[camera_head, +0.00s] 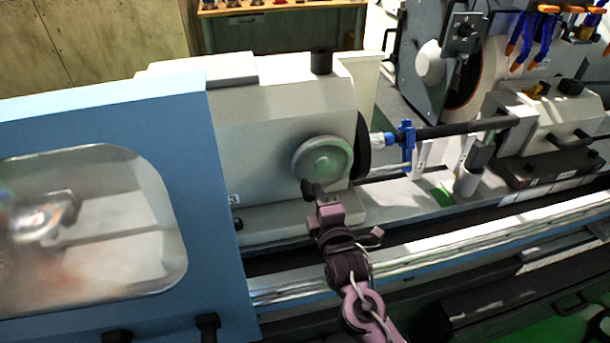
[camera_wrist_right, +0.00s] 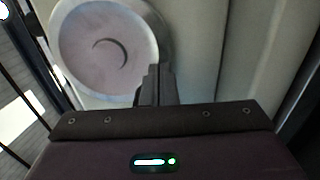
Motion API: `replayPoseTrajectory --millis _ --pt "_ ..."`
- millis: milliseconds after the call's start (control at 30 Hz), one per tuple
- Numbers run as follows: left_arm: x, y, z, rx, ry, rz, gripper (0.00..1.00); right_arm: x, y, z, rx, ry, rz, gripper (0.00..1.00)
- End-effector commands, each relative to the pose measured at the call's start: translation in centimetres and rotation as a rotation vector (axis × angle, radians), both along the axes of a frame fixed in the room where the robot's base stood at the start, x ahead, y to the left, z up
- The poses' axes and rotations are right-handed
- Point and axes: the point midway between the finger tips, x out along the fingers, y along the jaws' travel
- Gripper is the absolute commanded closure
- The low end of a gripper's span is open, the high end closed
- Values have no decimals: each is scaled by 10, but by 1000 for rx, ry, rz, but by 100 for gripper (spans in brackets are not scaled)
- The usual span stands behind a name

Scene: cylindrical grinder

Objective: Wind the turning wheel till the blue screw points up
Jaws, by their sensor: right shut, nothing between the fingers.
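The turning wheel (camera_head: 322,162) is a round grey-green disc on the front of the light grey headstock. It also shows in the right wrist view (camera_wrist_right: 100,48). My right gripper (camera_head: 309,188) is shut and empty at the wheel's lower left rim; I cannot tell if it touches. In the right wrist view its dark fingers (camera_wrist_right: 156,86) stand by the wheel's lower right edge. A blue screw or clamp piece (camera_head: 407,147) sits upright around the shaft, right of the headstock. I cannot tell which part is the screw's tip. My left gripper is not in view.
A blue cover with a window (camera_head: 227,200) stands left of the headstock (camera_head: 270,122). The grinding wheel housing (camera_head: 430,65) is behind the shaft (camera_head: 470,128). A grey cylinder (camera_head: 467,182) stands at right. The machine's front rail (camera_head: 420,245) runs below my right arm.

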Motion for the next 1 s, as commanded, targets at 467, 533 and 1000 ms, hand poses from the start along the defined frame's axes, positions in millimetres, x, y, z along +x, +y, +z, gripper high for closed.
replayPoseTrajectory --millis 467,533,1000 --pt "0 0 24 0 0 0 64 -11 21 14 1 -2 8 100" --pt "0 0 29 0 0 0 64 -17 19 15 0 0 9 100" --pt "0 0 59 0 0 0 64 -62 4 15 0 0 2 100"
